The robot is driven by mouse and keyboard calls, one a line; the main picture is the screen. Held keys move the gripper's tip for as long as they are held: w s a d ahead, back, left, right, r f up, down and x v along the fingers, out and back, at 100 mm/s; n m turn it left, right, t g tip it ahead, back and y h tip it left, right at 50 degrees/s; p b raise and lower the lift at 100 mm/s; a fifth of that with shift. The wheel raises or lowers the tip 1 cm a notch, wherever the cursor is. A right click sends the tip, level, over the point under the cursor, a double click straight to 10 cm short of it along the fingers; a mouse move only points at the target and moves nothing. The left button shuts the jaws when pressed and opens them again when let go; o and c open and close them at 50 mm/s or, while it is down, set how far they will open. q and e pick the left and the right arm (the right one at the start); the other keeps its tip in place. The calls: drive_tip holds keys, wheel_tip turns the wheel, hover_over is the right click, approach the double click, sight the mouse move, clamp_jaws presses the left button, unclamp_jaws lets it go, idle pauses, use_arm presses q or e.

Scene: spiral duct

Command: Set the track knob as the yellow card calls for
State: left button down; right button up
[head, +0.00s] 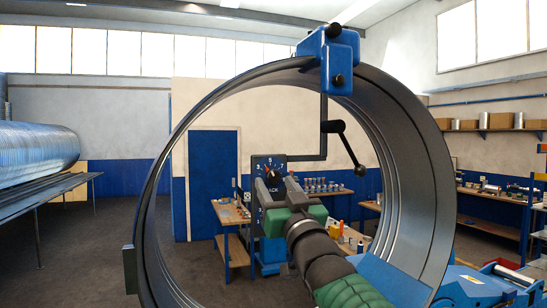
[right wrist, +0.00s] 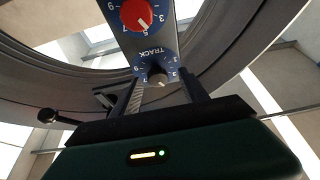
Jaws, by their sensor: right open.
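I cannot make out a yellow card. My left gripper is out of view.
A large dark steel ring (head: 420,170) surrounds my right arm, with a blue clamp block (head: 340,60) on top. A black crank handle (head: 347,150) hangs right of the panel. Workbenches (head: 232,245) stand behind, and a big ribbed duct (head: 35,145) lies at left.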

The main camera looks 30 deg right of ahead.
drive_tip(key=x, duration=0.2)
drive_tip(key=shift+w+p, duration=0.35)
drive_tip(key=shift+p, duration=0.05)
drive_tip(key=shift+s+d+r, duration=0.1)
drive_tip(key=shift+s+d, duration=0.25)
drive_tip(key=shift+s, duration=0.1)
drive_tip(key=shift+d, duration=0.1)
drive_tip(key=c, duration=0.4)
drive_tip(key=shift+w+a, duration=0.2)
clamp_jaws()
